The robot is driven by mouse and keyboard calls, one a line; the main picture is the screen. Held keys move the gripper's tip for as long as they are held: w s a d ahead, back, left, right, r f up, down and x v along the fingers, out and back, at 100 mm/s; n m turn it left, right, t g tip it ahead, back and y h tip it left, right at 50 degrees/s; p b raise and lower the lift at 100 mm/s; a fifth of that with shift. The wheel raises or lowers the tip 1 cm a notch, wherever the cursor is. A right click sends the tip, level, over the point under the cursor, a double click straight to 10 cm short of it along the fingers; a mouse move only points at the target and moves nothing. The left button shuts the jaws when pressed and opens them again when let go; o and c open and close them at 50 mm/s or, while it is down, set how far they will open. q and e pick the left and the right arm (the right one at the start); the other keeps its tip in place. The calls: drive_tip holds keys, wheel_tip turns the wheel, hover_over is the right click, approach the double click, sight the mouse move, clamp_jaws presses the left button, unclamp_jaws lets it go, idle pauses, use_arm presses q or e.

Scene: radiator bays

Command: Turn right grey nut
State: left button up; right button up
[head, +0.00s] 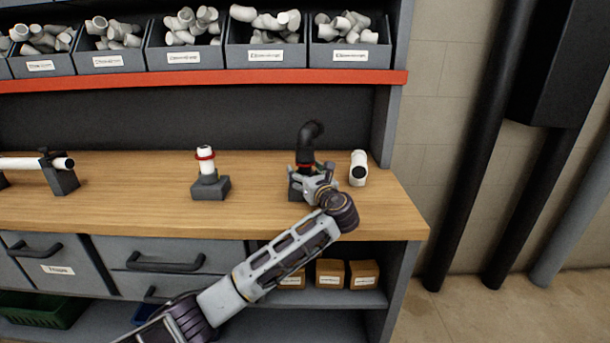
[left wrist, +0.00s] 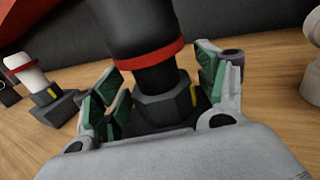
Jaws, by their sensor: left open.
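The black elbow pipe (head: 308,140) stands upright on the right part of the wooden bench. In the left wrist view the black pipe (left wrist: 145,40) has a red ring (left wrist: 147,64) and rises from the grey hex nut (left wrist: 165,108), which has a yellow mark on its side. My left gripper (head: 312,172) is at the base of this pipe and hides most of the nut in the head view. In the left wrist view its green-padded fingers (left wrist: 155,95) are open, one on each side of the nut. Whether the pads touch it I cannot tell. My right gripper is not in view.
A white pipe with a red ring (head: 205,155) stands in a grey block to the left. A loose white fitting (head: 358,168) stands close on the right. Bins of fittings (head: 265,57) line the shelf above. Bench surface between the two stands is clear.

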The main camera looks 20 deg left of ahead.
use_arm(q)
drive_tip(key=shift+w, duration=0.1)
drive_tip(key=c, duration=1)
drive_tip(key=shift+c, duration=0.2)
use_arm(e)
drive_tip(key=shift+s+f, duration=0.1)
